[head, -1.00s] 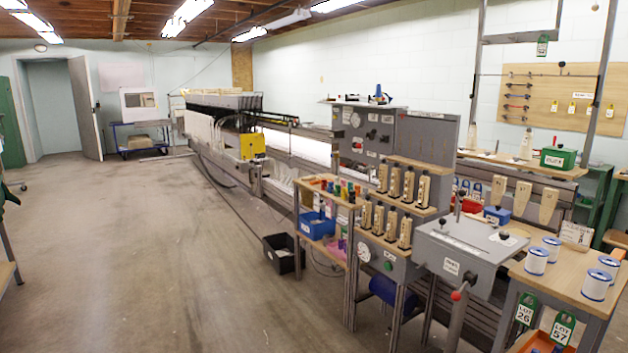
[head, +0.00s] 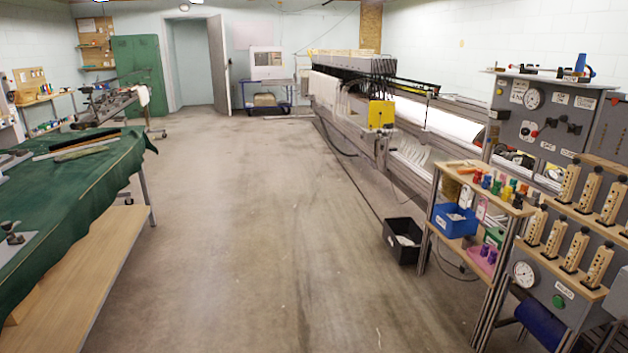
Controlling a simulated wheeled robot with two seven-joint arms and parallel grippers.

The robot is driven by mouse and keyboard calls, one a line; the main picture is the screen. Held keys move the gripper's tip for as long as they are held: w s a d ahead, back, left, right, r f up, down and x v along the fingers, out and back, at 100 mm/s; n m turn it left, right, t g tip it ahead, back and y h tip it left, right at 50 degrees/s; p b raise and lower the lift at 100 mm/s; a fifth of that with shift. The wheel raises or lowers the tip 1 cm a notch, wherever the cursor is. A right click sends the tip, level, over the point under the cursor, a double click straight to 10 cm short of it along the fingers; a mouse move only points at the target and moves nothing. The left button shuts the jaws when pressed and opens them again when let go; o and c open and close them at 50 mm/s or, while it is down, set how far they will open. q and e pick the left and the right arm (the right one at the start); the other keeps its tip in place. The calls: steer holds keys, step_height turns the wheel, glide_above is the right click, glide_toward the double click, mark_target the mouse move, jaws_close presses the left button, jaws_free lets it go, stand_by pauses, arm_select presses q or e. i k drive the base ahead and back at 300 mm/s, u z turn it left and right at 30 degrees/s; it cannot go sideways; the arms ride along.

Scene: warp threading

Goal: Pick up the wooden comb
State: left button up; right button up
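No wooden comb can be made out with certainty. A green-covered table (head: 105,172) stands at the left. On it lie several long thin pieces: a dark bar (head: 88,138), a pale strip (head: 62,149) and a brownish strip (head: 84,153). They are too small to tell whether one is a comb. Neither of my grippers is in view.
Open concrete floor (head: 240,240) runs down the middle. A black bin (head: 402,241) stands on the floor beside a wooden-topped stand (head: 465,173) at the right. A long loom machine (head: 345,95) lies behind it. A blue cart (head: 267,92) stands far back.

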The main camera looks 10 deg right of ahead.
mark_target(467, 164)
steer(key=z, duration=0.3)
steer(key=i, duration=2.35)
steer(key=z, duration=0.65)
steer(key=i, duration=2.35)
steer(key=z, duration=0.25)
